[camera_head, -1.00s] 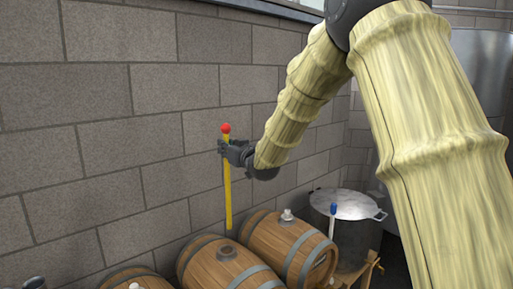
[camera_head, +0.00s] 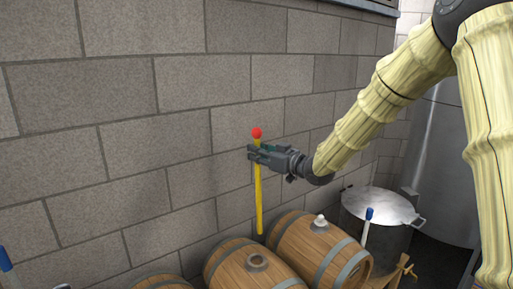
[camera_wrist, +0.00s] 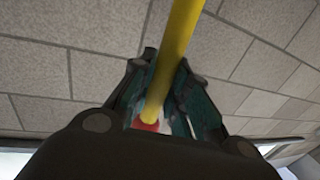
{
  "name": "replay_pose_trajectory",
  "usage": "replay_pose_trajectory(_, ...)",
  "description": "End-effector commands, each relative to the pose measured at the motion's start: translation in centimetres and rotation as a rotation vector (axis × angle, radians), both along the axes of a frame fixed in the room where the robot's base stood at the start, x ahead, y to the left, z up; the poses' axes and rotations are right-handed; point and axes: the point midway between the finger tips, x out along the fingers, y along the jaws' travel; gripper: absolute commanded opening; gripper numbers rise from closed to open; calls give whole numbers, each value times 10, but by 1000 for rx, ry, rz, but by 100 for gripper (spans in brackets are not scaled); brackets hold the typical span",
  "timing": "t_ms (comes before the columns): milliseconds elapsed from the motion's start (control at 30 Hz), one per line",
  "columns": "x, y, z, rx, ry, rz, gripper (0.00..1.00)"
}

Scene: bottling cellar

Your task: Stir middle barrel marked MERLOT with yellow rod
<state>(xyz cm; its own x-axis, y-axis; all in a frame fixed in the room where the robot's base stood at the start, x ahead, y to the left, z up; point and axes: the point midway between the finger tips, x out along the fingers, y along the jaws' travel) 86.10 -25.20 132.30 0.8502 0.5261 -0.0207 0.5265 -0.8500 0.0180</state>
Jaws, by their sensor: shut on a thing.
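My gripper (camera_head: 257,152) is shut on the yellow rod (camera_head: 259,205), just below its red knob (camera_head: 256,133). The rod hangs upright, its lower end in the air above the middle barrel (camera_head: 232,272). That barrel's top has a round dark bung hole (camera_head: 257,262), apparently open. The barrel's front is cut off by the frame, and no MERLOT marking is readable. In the wrist view the yellow rod (camera_wrist: 178,50) runs between the fingers of my gripper (camera_wrist: 160,95), with the red knob (camera_wrist: 146,126) nearest the camera.
A right barrel (camera_head: 310,247) with a white bung (camera_head: 319,222) lies close beside the middle one. A left barrel (camera_head: 160,282) is mostly cut off. A lidded steel pot (camera_head: 380,207) and a blue-topped stick (camera_head: 368,215) stand right. The block wall (camera_head: 120,130) rises behind the barrels.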

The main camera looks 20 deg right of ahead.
Motion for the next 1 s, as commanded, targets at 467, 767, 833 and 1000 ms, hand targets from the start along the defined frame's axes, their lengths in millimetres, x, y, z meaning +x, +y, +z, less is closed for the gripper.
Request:
replay_pose_trajectory(467,-73,24,4,28,-6,267,0)
replay_pose_trajectory(767,-73,24,-8,28,-6,268,0)
replay_pose_trajectory(833,-73,24,-13,28,-6,268,0)
replay_pose_trajectory(1000,-73,24,-26,28,-8,268,0)
